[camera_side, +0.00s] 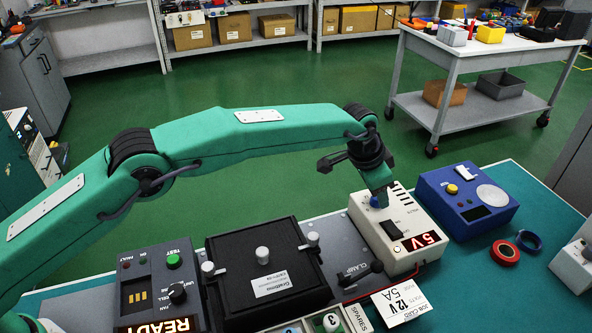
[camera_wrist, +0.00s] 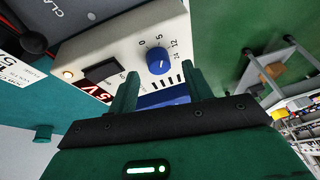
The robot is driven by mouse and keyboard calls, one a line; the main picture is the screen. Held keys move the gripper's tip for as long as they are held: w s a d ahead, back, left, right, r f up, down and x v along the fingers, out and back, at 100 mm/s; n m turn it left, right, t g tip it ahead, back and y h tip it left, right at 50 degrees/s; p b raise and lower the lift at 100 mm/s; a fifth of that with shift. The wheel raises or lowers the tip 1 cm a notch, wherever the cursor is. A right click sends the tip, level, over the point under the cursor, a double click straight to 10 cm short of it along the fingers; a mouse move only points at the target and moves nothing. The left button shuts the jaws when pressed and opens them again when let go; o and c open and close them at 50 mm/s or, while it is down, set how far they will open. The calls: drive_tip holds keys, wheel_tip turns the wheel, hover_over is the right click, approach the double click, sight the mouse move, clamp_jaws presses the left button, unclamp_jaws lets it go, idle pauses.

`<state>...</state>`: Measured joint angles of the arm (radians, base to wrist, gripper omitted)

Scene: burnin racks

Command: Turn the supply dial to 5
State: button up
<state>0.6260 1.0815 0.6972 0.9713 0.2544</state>
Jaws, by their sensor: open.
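The white supply box (camera_side: 428,222) stands at the right of the dark units, and its red display (camera_side: 421,241) reads 5V. Its blue dial (camera_wrist: 160,60) shows in the wrist view, with printed marks 0, 5, 12 and 24 around it. I cannot tell surely which mark the dial's pointer line faces. In the side view the dial (camera_side: 379,200) is partly hidden by my gripper (camera_side: 380,190). My gripper (camera_wrist: 162,73) is open, its fingertips apart just short of the dial. I see no contact with the dial.
A black switch (camera_wrist: 103,72) sits beside the dial. A job card (camera_side: 401,302) reading 12 V 5A lies in front. A blue unit (camera_side: 463,198) stands to the right, with red (camera_side: 506,252) and blue tape rolls near. A black clamp fixture (camera_side: 265,275) stands left.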

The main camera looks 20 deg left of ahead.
drive_tip(key=shift+v, duration=2.75)
drive_tip(key=shift+a, duration=0.1)
drive_tip(key=s+a+r+n, duration=0.2)
drive_tip(key=s+a+r, duration=0.3)
drive_tip(key=a, duration=0.4)
drive_tip(key=s+a+r+n+t+y, duration=0.1)
drive_tip(key=s+a+r, duration=0.1)
drive_tip(key=a+r, duration=0.55)
drive_tip(key=s+a+r+n, duration=0.2)
drive_tip(key=s+a+r, duration=0.2)
drive_tip(key=a, duration=0.6)
drive_tip(key=s+a+f+n, duration=0.1)
drive_tip(key=s+a+f, duration=0.1)
drive_tip(key=s+a, duration=0.3)
drive_tip(key=s+a+f+n+y, duration=0.1)
drive_tip(key=s+a, duration=0.4)
drive_tip(key=s, duration=0.6)
drive_tip(key=s+a+f+n+t, duration=0.1)
drive_tip(key=s+a+f+n, duration=0.2)
drive_tip(key=s, duration=0.5)
drive_tip(key=shift+a+f+y, duration=0.2)
drive_tip(key=shift+a+y, duration=0.1)
drive_tip(key=shift+a, duration=0.6)
